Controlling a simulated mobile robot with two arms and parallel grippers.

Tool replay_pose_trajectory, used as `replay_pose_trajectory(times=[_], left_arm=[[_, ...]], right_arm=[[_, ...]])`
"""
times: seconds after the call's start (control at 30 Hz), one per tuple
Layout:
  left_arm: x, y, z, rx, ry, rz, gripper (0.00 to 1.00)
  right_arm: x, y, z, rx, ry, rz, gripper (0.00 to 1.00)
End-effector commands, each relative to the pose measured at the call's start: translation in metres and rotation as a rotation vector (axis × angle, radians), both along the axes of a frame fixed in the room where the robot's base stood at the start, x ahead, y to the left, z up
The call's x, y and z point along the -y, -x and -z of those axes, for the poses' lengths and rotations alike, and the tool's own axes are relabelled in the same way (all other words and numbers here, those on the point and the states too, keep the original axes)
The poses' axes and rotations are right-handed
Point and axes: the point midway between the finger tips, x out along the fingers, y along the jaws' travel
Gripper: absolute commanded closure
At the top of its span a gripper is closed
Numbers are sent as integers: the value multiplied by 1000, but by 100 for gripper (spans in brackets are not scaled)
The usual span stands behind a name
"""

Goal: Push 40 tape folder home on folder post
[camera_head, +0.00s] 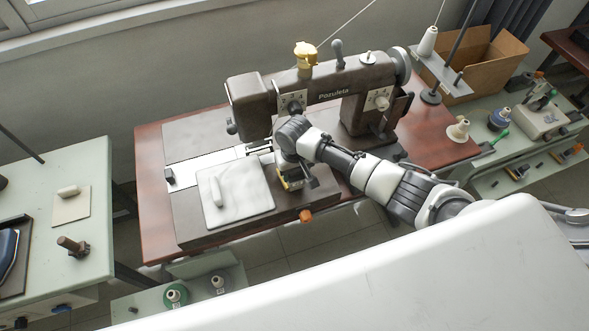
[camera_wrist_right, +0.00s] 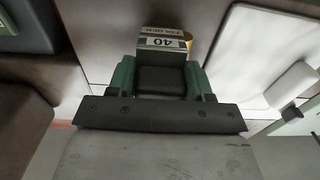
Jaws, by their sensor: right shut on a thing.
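My right gripper (camera_head: 291,172) is low beside the sewing machine's needle end, over the dark machine bed. In the right wrist view its green fingers (camera_wrist_right: 160,76) are shut on the 40 tape folder (camera_wrist_right: 165,40), a small block with a white label reading 40 FOLDER. In the head view the folder shows as a small yellowish piece (camera_head: 290,184) under the gripper, at the bed. The folder post cannot be made out; the gripper and folder cover that spot. I cannot tell whether the folder is seated. My left gripper is not in view.
The brown sewing machine (camera_head: 331,98) stands just behind the gripper. An orange knob (camera_head: 306,215) sticks out at the bed's front edge. Green side tables (camera_head: 40,215) stand left and right.

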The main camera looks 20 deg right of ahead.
Motion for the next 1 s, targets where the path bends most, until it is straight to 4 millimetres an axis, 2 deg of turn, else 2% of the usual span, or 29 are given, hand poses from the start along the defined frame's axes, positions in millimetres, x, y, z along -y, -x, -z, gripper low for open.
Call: replay_pose_trajectory(times=[0.4, 0.43, 0.6, 0.87, 1.0], left_arm=[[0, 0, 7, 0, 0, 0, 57], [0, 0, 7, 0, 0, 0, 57], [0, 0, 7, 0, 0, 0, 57], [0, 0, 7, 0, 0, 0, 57], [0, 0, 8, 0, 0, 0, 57]], right_arm=[[0, 0, 11, 1, -1, 0, 79], [0, 0, 11, 1, -1, 0, 48], [0, 0, 10, 1, -1, 0, 22], [0, 0, 11, -1, 0, 0, 20], [0, 0, 2, 2, -1, 0, 20]])
